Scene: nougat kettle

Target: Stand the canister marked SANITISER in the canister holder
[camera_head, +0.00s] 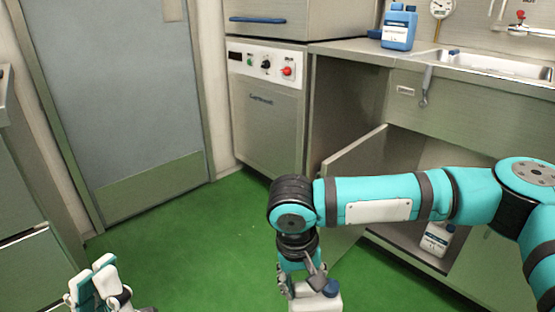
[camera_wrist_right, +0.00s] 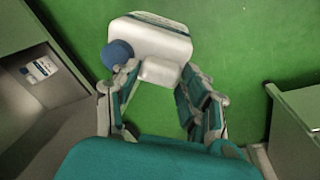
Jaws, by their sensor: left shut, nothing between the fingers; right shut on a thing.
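My right gripper (camera_head: 297,286) is shut on a white canister (camera_head: 327,299) with a blue cap, held above the green floor. In the right wrist view the fingers (camera_wrist_right: 158,84) close around the near part of this canister (camera_wrist_right: 160,38), beside the cap. The writing on it cannot be read, so I cannot tell whether it is the SANITISER one. Another white canister (camera_head: 436,238) with a label stands in the open cabinet under the sink; it also shows in the right wrist view (camera_wrist_right: 40,70). My left gripper (camera_head: 98,284) is shut and empty at the lower left. I cannot make out a canister holder.
The cabinet door (camera_head: 357,160) stands open, behind my right arm. A blue container (camera_head: 399,27) stands on the counter beside the sink (camera_head: 490,65). A steel appliance (camera_head: 268,105) and a grey door (camera_head: 125,90) line the back. The green floor (camera_head: 195,240) between is clear.

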